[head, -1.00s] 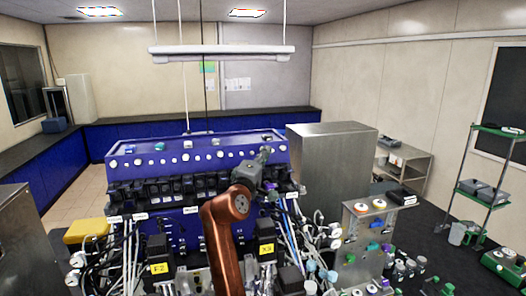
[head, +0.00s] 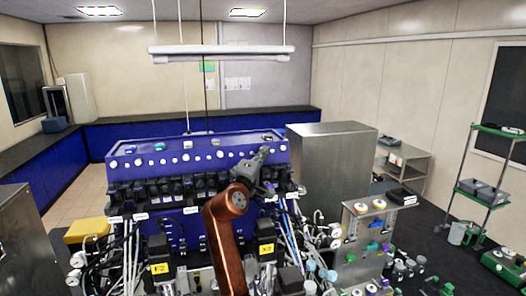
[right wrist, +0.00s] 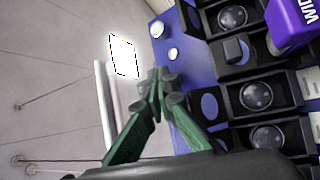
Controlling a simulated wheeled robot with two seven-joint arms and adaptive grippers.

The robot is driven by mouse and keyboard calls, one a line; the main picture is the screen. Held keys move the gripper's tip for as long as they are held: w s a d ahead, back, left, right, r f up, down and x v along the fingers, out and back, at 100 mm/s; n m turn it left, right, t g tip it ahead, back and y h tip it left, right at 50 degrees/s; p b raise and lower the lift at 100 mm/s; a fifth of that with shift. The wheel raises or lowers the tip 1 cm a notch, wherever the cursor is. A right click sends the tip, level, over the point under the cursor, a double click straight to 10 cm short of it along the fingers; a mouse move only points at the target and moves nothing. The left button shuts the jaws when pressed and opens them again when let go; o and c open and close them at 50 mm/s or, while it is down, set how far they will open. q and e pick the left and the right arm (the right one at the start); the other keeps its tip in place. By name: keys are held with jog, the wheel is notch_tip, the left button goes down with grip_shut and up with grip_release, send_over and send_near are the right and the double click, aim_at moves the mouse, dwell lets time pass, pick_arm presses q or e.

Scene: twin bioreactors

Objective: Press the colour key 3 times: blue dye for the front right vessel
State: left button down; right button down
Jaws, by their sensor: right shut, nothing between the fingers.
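A blue console (head: 130,155) stands in the middle of the head view, with a row of white round knobs along its sloping upper face. White knobs (right wrist: 172,55) also show in the right wrist view beside my fingers. My right gripper (head: 263,153) is at the right end of this face; in the right wrist view its green fingers (right wrist: 158,84) are shut and empty. I cannot tell whether they touch the console. I cannot make out which control is the colour key. The vessels below are crowded by tubes, and the front right one cannot be singled out. My left gripper is not in view.
Black pump units (right wrist: 257,96) line the console below the knobs. Tubes and a yellow X3 label (head: 266,249) crowd the front. A steel cabinet (head: 330,165) stands close behind on the right. A lamp (head: 222,51) hangs above.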

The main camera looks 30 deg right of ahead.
jog(key=shift+w, duration=0.15)
jog(key=shift+s+a+r+p, duration=0.1)
jog(key=shift+s+a+r, duration=0.05)
jog(key=shift+s, duration=0.4)
jog(key=shift+s+a+r+p, duration=0.1)
jog(key=shift+s+p, duration=0.05)
jog(key=shift+s, duration=0.4)
jog(key=shift+s+a+r+p, duration=0.1)
jog(key=shift+s+a+r, duration=0.05)
jog(key=shift+s, duration=0.4)
jog(key=s+a+r+p, duration=0.1)
jog(key=s, duration=0.4)
jog(key=shift+s+a+r, duration=0.15)
jog(key=shift+s+r, duration=0.15)
jog(key=shift+s, duration=0.05)
